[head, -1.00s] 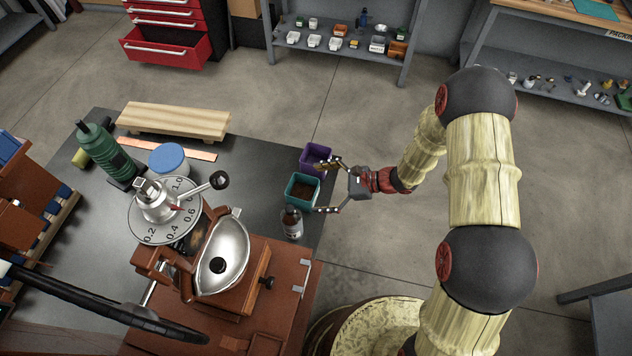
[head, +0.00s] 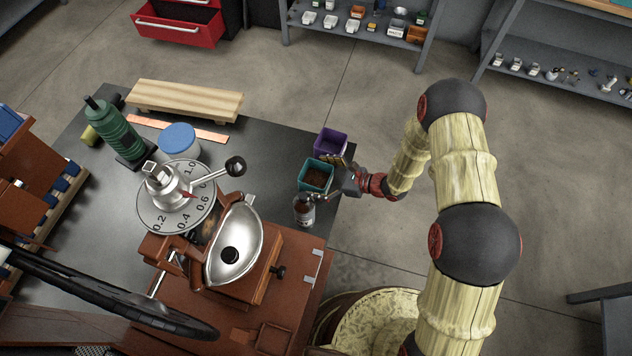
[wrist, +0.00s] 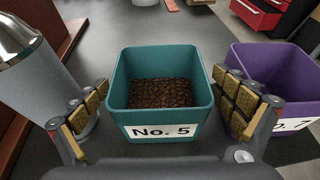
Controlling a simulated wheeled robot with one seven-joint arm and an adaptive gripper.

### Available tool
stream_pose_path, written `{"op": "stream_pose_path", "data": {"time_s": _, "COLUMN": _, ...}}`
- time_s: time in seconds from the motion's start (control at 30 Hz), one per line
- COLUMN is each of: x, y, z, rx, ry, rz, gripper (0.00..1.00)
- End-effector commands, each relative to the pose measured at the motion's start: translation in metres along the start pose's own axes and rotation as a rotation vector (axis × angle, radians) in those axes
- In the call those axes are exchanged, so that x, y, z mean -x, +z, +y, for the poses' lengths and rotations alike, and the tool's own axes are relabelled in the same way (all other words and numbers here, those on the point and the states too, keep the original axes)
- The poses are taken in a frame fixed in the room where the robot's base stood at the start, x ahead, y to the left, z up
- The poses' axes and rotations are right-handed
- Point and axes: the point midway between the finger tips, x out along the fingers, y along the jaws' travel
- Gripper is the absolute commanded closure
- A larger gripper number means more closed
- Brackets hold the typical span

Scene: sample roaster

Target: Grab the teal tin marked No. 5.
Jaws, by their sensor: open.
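The teal tin marked No. 5 (wrist: 160,118) stands upright on the dark bench top, with brown beans inside. In the head view the teal tin (head: 316,174) is near the bench's right edge. My gripper (wrist: 160,112) is open, with one padded finger on each side of the tin. A gap shows on the left; on the right the finger is very close to the tin wall, and I cannot tell if it touches. In the head view my gripper (head: 330,178) reaches in from the right, its near finger partly hard to see.
A purple tin (head: 330,142) stands just behind the teal one; its label is partly hidden by my right finger in the wrist view. A bottle-like jar (head: 304,210) stands close on the other side. The brown roaster or grinder body (head: 245,275) is to the left.

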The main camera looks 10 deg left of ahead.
Motion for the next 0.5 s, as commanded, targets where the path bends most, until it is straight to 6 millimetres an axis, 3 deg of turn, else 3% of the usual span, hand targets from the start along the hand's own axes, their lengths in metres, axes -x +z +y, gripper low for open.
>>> {"op": "stream_pose_path", "data": {"time_s": 0.27, "x": -0.0043, "y": 0.0003, "z": -0.0003, "rx": -0.001, "ry": -0.001, "rz": 0.0, "gripper": 0.03}}
{"op": "stream_pose_path", "data": {"time_s": 0.5, "x": -0.0041, "y": 0.0004, "z": -0.0002, "rx": -0.001, "ry": -0.001, "rz": 0.0, "gripper": 0.16}}
